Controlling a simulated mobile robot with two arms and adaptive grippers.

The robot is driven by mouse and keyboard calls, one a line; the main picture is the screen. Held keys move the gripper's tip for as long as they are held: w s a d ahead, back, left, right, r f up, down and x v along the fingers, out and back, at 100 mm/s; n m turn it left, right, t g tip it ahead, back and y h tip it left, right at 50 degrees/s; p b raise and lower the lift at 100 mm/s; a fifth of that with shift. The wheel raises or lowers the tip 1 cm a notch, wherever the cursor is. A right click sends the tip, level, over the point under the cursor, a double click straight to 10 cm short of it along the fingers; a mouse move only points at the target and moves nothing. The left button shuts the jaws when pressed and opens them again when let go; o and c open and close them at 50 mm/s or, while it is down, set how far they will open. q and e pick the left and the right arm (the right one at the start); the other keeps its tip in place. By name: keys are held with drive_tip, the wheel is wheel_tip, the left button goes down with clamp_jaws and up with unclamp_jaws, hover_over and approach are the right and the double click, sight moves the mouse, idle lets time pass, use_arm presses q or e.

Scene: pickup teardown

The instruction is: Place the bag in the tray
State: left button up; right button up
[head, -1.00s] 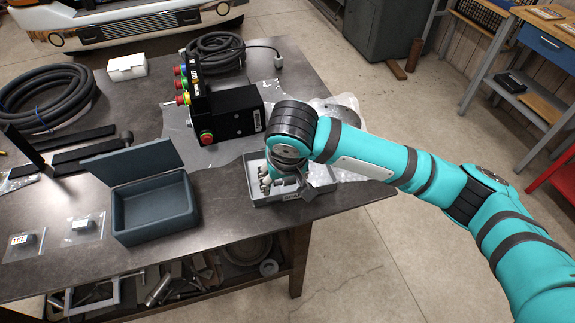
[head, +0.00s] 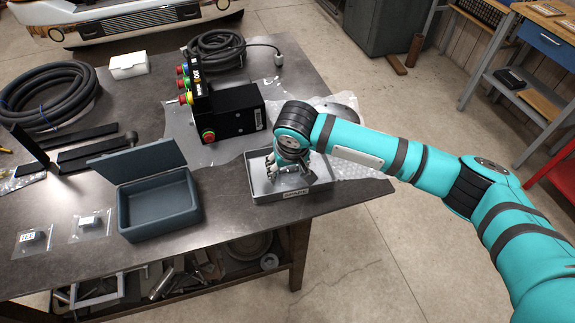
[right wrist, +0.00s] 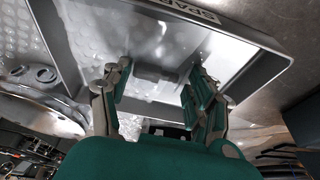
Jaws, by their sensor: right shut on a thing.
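The tray (head: 262,198) is a shallow grey metal tray with a "SPARE" label, at the table's right front corner. Its rim also shows in the right wrist view (right wrist: 245,85). My right gripper (head: 288,172) is pointed down over the tray. In the right wrist view my right gripper (right wrist: 158,74) is shut on the bag (right wrist: 154,73), which looks clear and shiny with a small grey part inside. The bag is seen against the tray floor; whether it touches the floor I cannot tell. In the head view the gripper hides it. My left gripper is out of view.
Two other clear bags with labelled dark parts, one (head: 34,240) and another (head: 90,225), lie at the left front. An open dark box (head: 160,228) stands left of the tray. A black control box (head: 235,112) with coloured buttons stands behind. Coiled hose (head: 50,95) lies far left.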

drive_tip(key=o, duration=0.9)
drive_tip(key=shift+r, duration=0.1)
drive_tip(key=b+v, duration=0.1)
drive_tip(key=v, duration=1.1)
drive_tip(key=shift+s, duration=0.1)
